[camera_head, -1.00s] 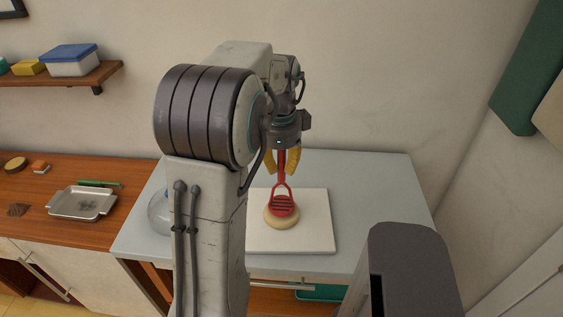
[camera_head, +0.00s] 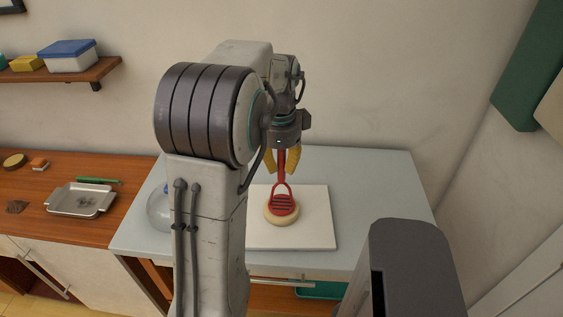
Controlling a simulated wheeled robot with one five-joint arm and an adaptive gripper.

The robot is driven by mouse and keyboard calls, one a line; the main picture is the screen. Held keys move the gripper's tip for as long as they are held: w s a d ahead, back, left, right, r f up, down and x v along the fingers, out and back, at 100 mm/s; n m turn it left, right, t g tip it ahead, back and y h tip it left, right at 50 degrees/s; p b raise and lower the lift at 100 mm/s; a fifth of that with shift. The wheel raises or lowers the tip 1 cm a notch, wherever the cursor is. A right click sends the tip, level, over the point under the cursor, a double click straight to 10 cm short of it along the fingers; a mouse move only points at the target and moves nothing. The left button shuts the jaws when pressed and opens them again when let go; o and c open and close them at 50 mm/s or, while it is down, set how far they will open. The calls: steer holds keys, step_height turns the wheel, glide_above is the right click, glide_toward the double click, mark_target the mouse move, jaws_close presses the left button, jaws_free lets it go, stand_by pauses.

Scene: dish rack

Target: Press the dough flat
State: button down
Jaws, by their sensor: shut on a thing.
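The dough (camera_head: 272,219) is a pale round piece on a white board (camera_head: 318,225) on the light blue table. A red masher (camera_head: 282,204) with a slotted head stands upright over it. The masher head appears to rest on the top of the dough, with the dough's rim showing around it. My gripper (camera_head: 282,162), with yellow fingers, is shut on the masher's red handle above the dough. My arm hides the left part of the board.
A clear rounded vessel (camera_head: 160,210) stands left of my arm, partly hidden. On the wooden counter at left are a metal tray (camera_head: 80,200) and a green object (camera_head: 98,180). A shelf (camera_head: 60,76) holds boxes. The table's right side is clear.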

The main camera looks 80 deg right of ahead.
steer(key=shift+f+b, duration=0.6)
steer(key=shift+f, duration=0.35)
steer(key=shift+r, duration=0.2)
steer(key=shift+w+r+p, duration=0.15)
steer(key=shift+p, duration=0.15)
steer(key=shift+w+r+p, duration=0.4)
steer(key=shift+w+r, duration=0.1)
steer(key=shift+r, duration=0.05)
step_height(320, 180, up, 6)
steer(key=p, duration=0.5)
steer(key=shift+f, duration=0.1)
